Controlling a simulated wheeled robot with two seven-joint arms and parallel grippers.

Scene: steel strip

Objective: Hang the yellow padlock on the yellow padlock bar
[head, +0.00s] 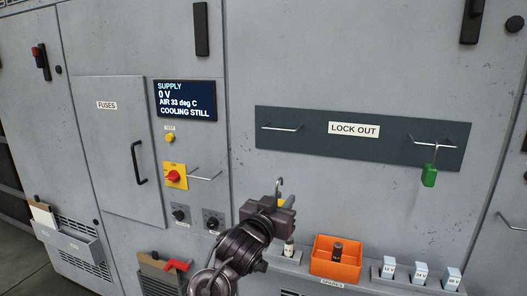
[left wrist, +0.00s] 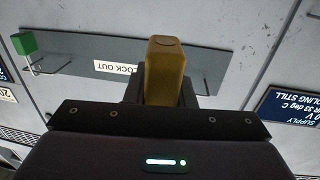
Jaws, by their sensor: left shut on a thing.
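My left gripper (head: 287,204) is shut on the yellow padlock (left wrist: 165,72), whose body stands between the fingers in the left wrist view. In the head view only a sliver of its yellow body shows, and its grey shackle (head: 280,184) points up. The gripper is in front of the cabinet, below the lock-out board. A thin metal bar (head: 205,177) sticks out beside the yellow switch plate with a red knob (head: 174,176), left of the gripper and a little higher. No bar is plainly yellow. The padlock is apart from that bar. My right gripper is out of view.
The dark lock-out board (head: 345,143) has an empty left bar (head: 281,128) and a right bar (head: 428,143) with a green padlock (head: 429,176). Below stand an orange bin (head: 336,264) and several small boxes (head: 420,273). A display (head: 186,101) hangs above the switch.

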